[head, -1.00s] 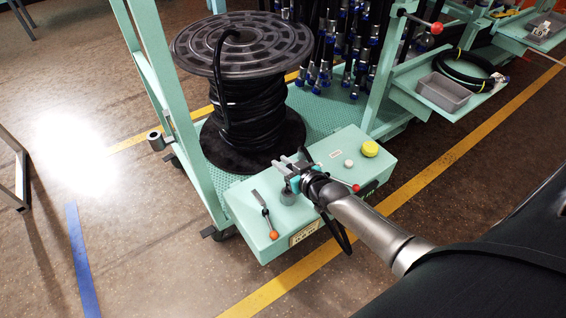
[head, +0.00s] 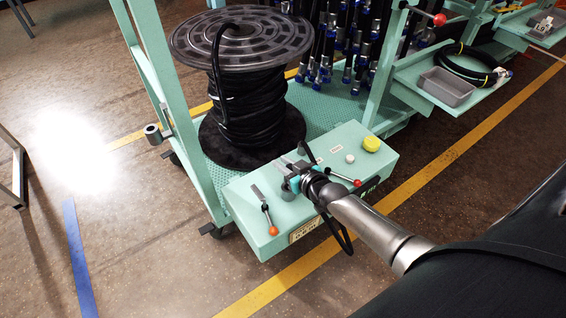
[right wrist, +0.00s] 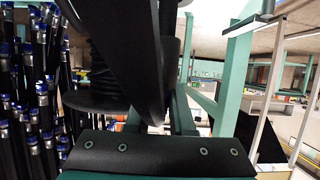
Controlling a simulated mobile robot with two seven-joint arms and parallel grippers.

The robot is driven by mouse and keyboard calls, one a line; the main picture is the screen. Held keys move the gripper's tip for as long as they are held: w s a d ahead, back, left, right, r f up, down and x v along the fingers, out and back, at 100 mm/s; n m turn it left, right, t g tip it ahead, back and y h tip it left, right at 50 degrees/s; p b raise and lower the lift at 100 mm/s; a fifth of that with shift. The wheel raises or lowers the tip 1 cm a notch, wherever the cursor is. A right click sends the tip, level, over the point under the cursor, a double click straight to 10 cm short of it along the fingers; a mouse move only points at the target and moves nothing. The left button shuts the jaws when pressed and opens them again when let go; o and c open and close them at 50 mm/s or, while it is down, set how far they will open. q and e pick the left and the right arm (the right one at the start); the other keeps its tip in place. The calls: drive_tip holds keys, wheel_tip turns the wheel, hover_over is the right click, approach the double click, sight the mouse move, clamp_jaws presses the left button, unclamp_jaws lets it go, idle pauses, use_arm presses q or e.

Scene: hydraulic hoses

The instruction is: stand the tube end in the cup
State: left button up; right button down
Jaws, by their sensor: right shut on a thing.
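A black tube (head: 307,152) shows just above my right gripper (head: 291,167), and a black loop (head: 346,240) hangs below that wrist. My right gripper is shut on the black tube, above the green box at the front of the cart. In the right wrist view, a thick black length of tube (right wrist: 132,50) runs down close to the camera. I cannot tell where its end is. A grey metal cup (head: 153,134) is on the cart's left post, well left of the gripper and apart from it; it looks tilted. My left gripper is not in view.
A large black spool (head: 241,42) wound with hose stands on the green cart behind the gripper. The green box (head: 245,233) carries levers and a yellow knob (head: 371,144). Hanging hoses (head: 325,45) and a shelf with a grey bin (head: 446,86) are at the right.

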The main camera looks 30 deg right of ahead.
drive_tip(key=shift+f+b, duration=1.25)
drive_tip(key=shift+f, duration=0.25)
drive_tip(key=c, duration=0.7)
unclamp_jaws()
drive_tip(key=p+v, duration=0.8)
drive_tip(key=v, duration=0.7)
drive_tip(key=shift+s, duration=0.15)
